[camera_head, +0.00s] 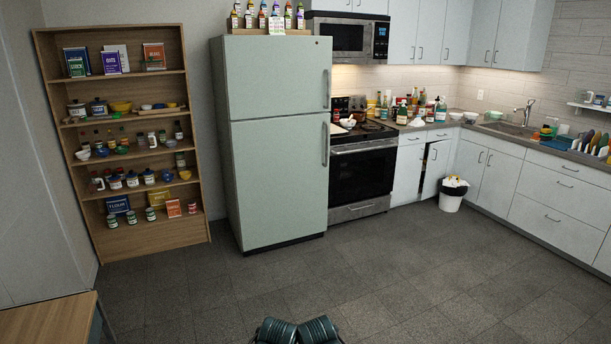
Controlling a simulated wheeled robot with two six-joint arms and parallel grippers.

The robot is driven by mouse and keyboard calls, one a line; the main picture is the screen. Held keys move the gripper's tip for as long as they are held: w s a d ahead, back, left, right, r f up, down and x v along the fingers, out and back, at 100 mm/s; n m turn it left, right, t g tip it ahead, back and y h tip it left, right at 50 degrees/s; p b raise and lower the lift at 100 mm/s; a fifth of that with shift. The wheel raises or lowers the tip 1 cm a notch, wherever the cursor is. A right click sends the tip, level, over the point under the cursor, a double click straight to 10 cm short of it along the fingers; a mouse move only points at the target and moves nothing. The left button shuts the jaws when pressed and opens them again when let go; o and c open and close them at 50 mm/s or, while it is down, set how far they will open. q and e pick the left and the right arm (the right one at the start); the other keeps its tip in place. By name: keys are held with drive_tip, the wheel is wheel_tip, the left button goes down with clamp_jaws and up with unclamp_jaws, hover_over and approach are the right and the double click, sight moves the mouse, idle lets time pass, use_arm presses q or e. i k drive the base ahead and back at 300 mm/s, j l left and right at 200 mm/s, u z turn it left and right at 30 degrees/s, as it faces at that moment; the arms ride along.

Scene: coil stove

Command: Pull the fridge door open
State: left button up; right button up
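The pale green fridge (270,190) stands against the back wall, left of the stove. It has a smaller upper door (275,75) and a taller lower door (280,185). Both doors look shut. The upper handle (326,90) and the lower handle (325,145) are vertical bars near the right edges of the doors. Neither of my grippers can be made out in the head view, and nothing touches the fridge.
Grey tiled floor (250,290) in front of the fridge is clear. A stocked wooden shelf (205,150) stands to its left, the stove (362,175) to its right. Bottles stand in a wooden tray (245,31) on top. A wooden table (45,325) is at lower left, a white bin (450,201) at right.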

sight(281, 163)
drive_tip(key=i+z, duration=0.1)
drive_tip(key=i, duration=0.8)
drive_tip(key=i+z, duration=0.1)
drive_tip(key=i, duration=0.85)
drive_tip(key=i+j, duration=0.1)
drive_tip(key=i, duration=0.8)
drive_tip(key=i+j+z, duration=0.15)
drive_tip(key=i, duration=0.75)
drive_tip(key=i+j+z, duration=0.15)
drive_tip(key=i+z, duration=0.2)
drive_tip(key=i+j+z, duration=0.3)
drive_tip(key=i, duration=0.25)
